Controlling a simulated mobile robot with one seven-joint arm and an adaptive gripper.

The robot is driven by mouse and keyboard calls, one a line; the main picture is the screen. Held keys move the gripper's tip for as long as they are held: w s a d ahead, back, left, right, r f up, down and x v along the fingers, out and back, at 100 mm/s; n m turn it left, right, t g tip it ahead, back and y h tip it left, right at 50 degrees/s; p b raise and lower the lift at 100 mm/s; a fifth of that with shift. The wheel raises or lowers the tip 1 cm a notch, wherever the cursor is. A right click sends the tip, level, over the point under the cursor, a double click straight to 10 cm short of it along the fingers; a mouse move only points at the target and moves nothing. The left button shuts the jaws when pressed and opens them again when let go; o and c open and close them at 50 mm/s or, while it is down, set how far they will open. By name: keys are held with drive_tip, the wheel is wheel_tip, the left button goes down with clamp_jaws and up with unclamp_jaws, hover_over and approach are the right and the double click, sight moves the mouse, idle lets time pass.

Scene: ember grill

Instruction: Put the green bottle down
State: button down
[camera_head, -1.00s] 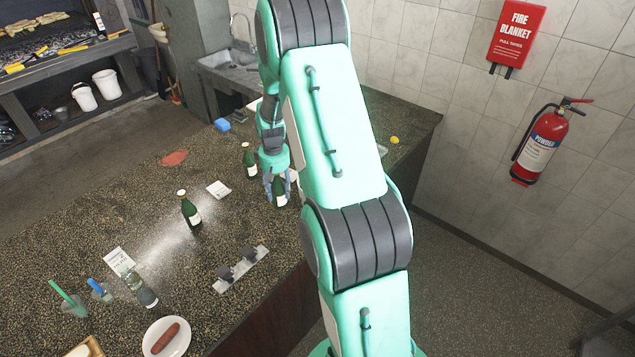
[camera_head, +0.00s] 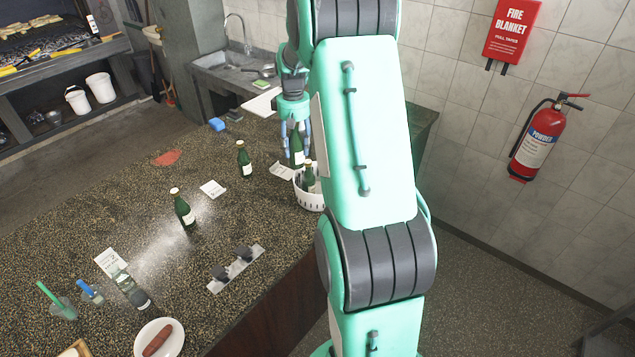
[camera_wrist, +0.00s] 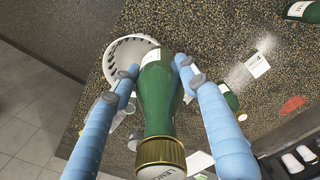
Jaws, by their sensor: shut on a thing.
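My gripper (camera_head: 297,138) is shut on a green bottle (camera_head: 297,158) with a pale label, held roughly upright at the back rim of a white slotted basket (camera_head: 310,201). Two more green bottles, a farther one (camera_head: 244,161) and a nearer one (camera_head: 184,213), stand on the counter.
The dark speckled counter (camera_head: 120,225) has free room at its middle. White cards, such as one (camera_head: 213,189), lie on it. A plate (camera_head: 147,347) with a sausage, a clear bottle (camera_head: 130,290) and a block with knobs (camera_head: 235,269) are nearer. A sink (camera_head: 232,70) is behind.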

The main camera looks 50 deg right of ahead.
drive_tip(key=s+d+b, duration=0.3)
drive_tip(key=s+d, duration=0.2)
drive_tip(key=d, duration=0.4)
drive_tip(key=f, duration=0.5)
drive_tip(key=shift+w+a, duration=0.2)
drive_tip(key=shift+w, duration=0.2)
wheel_tip(320, 180, down, 14)
drive_tip(key=shift+f, duration=0.15)
drive_tip(key=shift+f, duration=1.85)
drive_tip(key=shift+f, duration=0.1)
drive_tip(key=c, duration=0.9)
unclamp_jaws()
drive_tip(key=shift+c, duration=0.2)
